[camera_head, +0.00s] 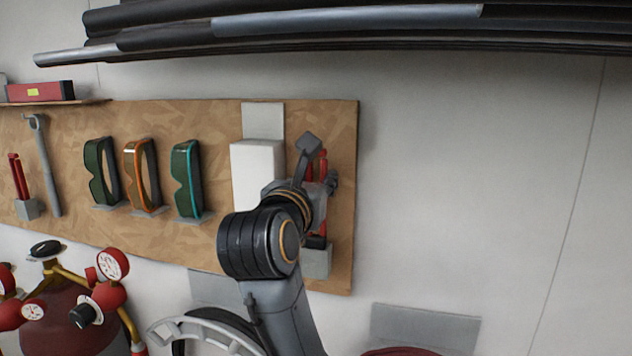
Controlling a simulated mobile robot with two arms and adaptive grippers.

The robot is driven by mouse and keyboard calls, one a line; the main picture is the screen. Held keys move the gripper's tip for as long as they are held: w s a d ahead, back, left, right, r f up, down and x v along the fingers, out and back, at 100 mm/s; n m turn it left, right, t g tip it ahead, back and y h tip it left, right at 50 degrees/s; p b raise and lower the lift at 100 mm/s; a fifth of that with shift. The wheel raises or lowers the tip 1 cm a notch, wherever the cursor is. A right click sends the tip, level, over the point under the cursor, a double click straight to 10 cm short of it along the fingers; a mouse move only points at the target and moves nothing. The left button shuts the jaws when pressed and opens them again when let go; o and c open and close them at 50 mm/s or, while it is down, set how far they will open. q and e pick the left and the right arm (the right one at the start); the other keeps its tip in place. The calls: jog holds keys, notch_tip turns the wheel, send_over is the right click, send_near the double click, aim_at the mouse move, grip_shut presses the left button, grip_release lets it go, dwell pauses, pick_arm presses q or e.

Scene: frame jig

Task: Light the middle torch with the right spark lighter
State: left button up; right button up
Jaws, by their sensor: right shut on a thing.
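My right gripper (320,168) is at the right end of the wooden board, in front of a grey holder's place on it. It is shut on the red right spark lighter (323,163), of which only small red parts show between and behind the fingers. The lighter's lower part is mostly hidden by my wrist; I cannot tell whether it still sits in its grey holder (317,264). Another red tool, like a spark lighter (15,172), stands in a grey holder (27,209) at the far left. No torch can be made out. My left gripper is out of view.
Several goggles (188,178) hang on the wooden board (225,236), beside a white box (254,172). Red gauges (113,265) and a cylinder (65,325) stand lower left. Dark pipes (350,22) cross above. The right wall is clear.

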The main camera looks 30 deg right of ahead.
jog(key=r+v, duration=0.1)
jog(key=v, duration=1.1)
jog(key=shift+r+p, duration=0.3)
jog(key=shift+r, duration=0.05)
dwell(1.3)
dwell(0.6)
